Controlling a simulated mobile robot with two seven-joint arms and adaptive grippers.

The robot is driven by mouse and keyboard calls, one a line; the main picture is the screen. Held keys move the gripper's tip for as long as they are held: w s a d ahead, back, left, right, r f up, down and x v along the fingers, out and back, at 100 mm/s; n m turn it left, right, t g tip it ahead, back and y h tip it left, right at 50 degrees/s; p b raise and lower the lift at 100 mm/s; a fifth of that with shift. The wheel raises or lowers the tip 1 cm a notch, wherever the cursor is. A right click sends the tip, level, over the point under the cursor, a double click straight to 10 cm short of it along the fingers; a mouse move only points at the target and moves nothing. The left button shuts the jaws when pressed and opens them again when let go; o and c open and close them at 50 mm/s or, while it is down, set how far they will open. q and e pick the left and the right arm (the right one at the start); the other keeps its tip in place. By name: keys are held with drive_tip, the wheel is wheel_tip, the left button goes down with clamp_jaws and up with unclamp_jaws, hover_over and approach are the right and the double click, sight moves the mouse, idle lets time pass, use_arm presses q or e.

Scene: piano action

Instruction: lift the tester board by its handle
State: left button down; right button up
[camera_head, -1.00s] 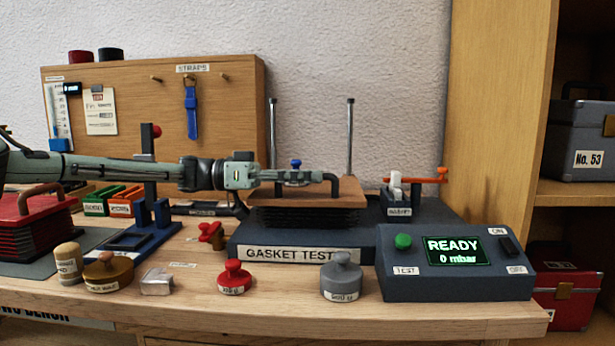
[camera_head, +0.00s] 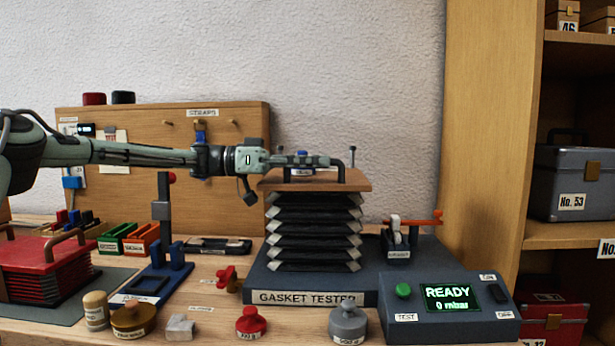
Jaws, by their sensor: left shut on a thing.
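The tester board (camera_head: 345,182) is a brown wooden plate on top of the stretched black bellows (camera_head: 313,232) of the gasket tester (camera_head: 312,287). It looks level and is raised well above the dark base. Its dark handle (camera_head: 350,158) arches over the top of the board. My left gripper (camera_head: 318,162) reaches in from the left over the board and is shut on the handle; its fingers hide part of the handle. My right gripper is not in view.
A control box (camera_head: 449,310) reads READY and 0 mbar. Red (camera_head: 251,323) and grey (camera_head: 347,323) knobbed weights stand in front. An orange-levered clamp (camera_head: 398,240) is right of the bellows. A red bellows (camera_head: 45,265) stands at left. Guide rod tips show behind the board.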

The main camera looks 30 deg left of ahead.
use_arm(q)
drive_tip(key=shift+r, duration=0.5)
drive_tip(key=shift+a, duration=0.1)
drive_tip(key=c, duration=1.6)
unclamp_jaws()
drive_tip(key=shift+o, duration=0.2)
drive_tip(key=shift+f, duration=0.1)
drive_tip(key=v, duration=1.2)
